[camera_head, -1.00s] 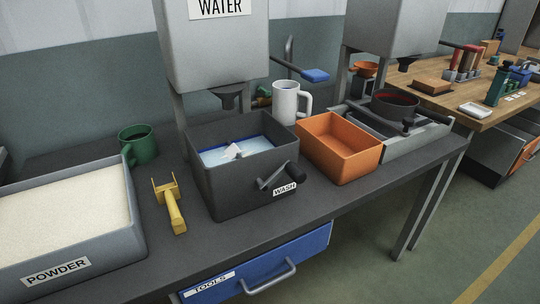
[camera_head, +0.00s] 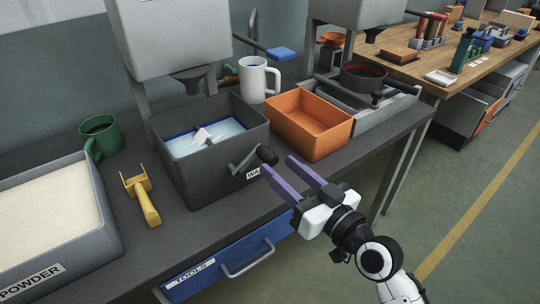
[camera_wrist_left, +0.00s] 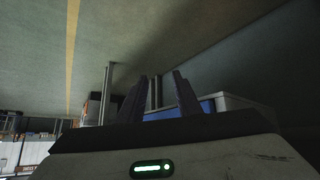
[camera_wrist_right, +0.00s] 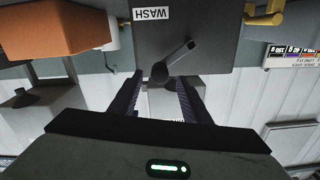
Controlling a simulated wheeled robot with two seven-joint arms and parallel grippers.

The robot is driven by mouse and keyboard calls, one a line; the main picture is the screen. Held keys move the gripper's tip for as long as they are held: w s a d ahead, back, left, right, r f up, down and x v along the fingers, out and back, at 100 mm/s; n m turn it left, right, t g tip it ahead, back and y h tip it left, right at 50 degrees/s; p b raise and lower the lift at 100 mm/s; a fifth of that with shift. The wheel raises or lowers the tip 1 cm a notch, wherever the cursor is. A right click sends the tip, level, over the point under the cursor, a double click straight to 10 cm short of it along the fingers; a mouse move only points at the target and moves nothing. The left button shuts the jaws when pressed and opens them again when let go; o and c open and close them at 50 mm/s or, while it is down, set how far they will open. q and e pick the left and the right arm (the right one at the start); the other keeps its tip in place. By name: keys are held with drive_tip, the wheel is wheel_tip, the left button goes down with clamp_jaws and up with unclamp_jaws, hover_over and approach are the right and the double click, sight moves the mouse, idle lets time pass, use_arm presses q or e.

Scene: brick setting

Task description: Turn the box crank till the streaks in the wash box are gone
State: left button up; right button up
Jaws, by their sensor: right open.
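The dark grey wash box (camera_head: 200,185) stands on the bench in the head view. It holds pale blue liquid (camera_head: 222,131) with a white piece (camera_head: 203,136) in it; I cannot make out streaks clearly. The crank (camera_head: 243,163) is on its front face, its dark knob (camera_head: 267,155) pointing up and right. My right gripper (camera_head: 277,166) is open and empty, its fingertips just in front of the knob. The crank arm also shows in the right wrist view (camera_wrist_right: 175,62), ahead of the fingers. My left gripper (camera_wrist_left: 160,77) is open and empty, away from the box.
An orange bin (camera_head: 325,148) stands right of the box, a white mug (camera_head: 253,80) behind. A yellow tool (camera_head: 143,201), green mug (camera_head: 103,136) and powder tray (camera_head: 78,239) are left. The blue tools drawer (camera_head: 228,255) is below.

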sight(274, 162)
drive_tip(key=x, duration=0.5)
clamp_jaws()
